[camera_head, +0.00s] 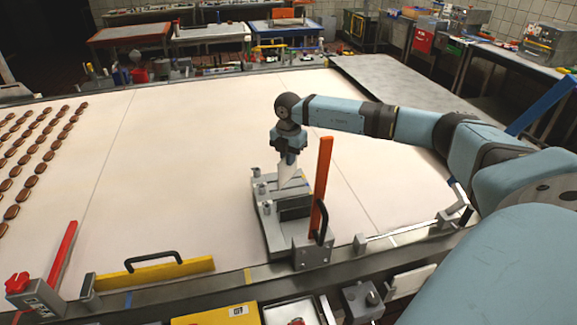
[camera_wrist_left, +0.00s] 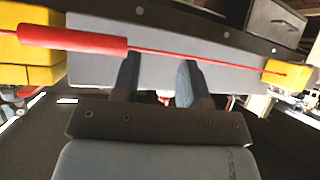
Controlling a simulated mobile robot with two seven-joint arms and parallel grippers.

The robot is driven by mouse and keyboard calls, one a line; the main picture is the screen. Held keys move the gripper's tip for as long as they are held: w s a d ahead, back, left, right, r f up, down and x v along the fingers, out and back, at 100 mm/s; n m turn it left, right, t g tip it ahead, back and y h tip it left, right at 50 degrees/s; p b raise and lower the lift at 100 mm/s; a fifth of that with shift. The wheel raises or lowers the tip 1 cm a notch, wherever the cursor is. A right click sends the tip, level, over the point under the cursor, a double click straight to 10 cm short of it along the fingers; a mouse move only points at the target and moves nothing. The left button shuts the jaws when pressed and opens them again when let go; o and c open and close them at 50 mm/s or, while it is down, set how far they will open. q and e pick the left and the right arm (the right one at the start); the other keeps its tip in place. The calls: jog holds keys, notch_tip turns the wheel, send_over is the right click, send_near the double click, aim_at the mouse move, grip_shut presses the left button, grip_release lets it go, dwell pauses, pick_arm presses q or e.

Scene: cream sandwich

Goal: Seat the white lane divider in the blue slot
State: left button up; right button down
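My right gripper (camera_head: 288,157) points down over the grey metal fixture (camera_head: 272,228) on the cream belt. It appears shut on the white lane divider (camera_head: 287,173), whose pale lower part shows below the fingers. The divider is roughly upright, above or in the fixture's top; I cannot tell whether its lower edge touches. A small bit of blue (camera_head: 306,181) shows at the fixture's top, but the blue slot itself is not clearly visible. My left gripper (camera_wrist_left: 158,80) shows only in the left wrist view, fingers apart with nothing between them, in front of a grey panel.
An orange upright bar (camera_head: 322,185) stands close to the fixture's right side. Rows of brown sandwich cookies (camera_head: 30,160) lie at the left of the belt (camera_head: 170,170). A yellow bar with a black handle (camera_head: 155,273) and a red lever (camera_head: 62,252) sit at the near edge. The belt's middle is clear.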

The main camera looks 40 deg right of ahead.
notch_tip(320, 180, up, 17)
jog(key=b, duration=0.2)
jog(key=n+p, duration=0.1)
jog(key=n, duration=2.6)
send_over(286, 180)
jog(key=w+d, duration=0.1)
notch_tip(286, 180, down, 13)
jog(key=shift+f, duration=0.1)
jog(key=shift+f+b, duration=1.7)
jog(key=shift+f, duration=1.15)
jog(key=shift+f+b, duration=2.05)
jog(key=shift+f, duration=1.35)
